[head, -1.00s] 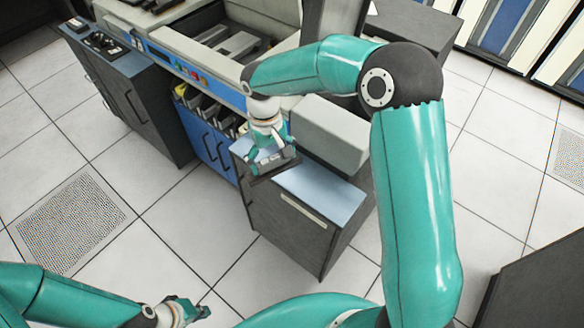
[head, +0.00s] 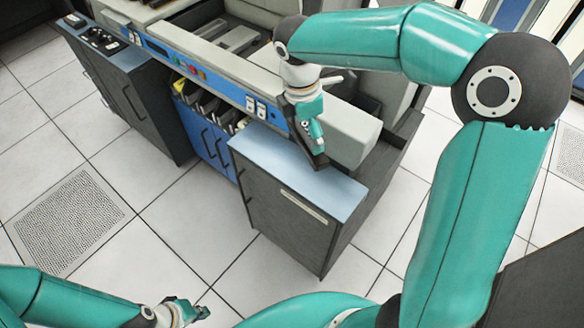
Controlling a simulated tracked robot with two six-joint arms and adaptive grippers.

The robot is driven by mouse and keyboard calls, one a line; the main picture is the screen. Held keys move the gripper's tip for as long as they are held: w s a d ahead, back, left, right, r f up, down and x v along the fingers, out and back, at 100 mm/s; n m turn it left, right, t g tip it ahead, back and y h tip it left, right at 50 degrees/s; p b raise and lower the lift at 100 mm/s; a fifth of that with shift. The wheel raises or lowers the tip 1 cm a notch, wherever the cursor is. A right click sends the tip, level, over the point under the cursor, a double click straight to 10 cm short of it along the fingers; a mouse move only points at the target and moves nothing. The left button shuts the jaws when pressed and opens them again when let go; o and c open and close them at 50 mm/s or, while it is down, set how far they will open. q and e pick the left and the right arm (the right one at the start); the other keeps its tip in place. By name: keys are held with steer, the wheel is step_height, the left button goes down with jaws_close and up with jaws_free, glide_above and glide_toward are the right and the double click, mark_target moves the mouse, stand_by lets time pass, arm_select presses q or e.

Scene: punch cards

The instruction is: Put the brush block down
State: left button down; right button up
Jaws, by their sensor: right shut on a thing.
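My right gripper (head: 315,142) points down over the blue-grey top of the grey cabinet (head: 262,150) in the middle of the head view. It is shut on the brush block (head: 320,161), which shows as a narrow dark piece at its fingertips. The block is mostly hidden by the fingers, and I cannot tell whether it touches the cabinet top. My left gripper (head: 190,311) is low at the bottom left, over the floor and away from the cabinet. Its finger gap is too small to judge.
The grey-and-blue punch card machine (head: 365,140) stands right behind the cabinet top, close to my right gripper. A blue bin unit (head: 207,145) and a dark cabinet (head: 125,85) are to the left. The cabinet top is clear on both sides of the gripper. Tiled floor lies open in front.

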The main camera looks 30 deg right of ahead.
steer(key=n, duration=0.1)
steer(key=s+d+r+n, duration=0.1)
steer(key=n, duration=0.2)
steer(key=shift+s+d+r, duration=0.25)
steer(key=shift+r, duration=0.1)
steer(key=shift+n+t, duration=0.3)
steer(key=shift+n, duration=0.3)
step_height(320, 180, down, 15)
steer(key=shift+s+d+f+b, duration=0.1)
steer(key=shift+f+b, duration=0.1)
steer(key=shift+b, duration=0.6)
steer(key=shift+f, duration=2.15)
steer(key=shift+f+b, duration=0.2)
steer(key=shift+b, duration=0.2)
steer(key=o, duration=1)
steer(key=shift+r, duration=0.1)
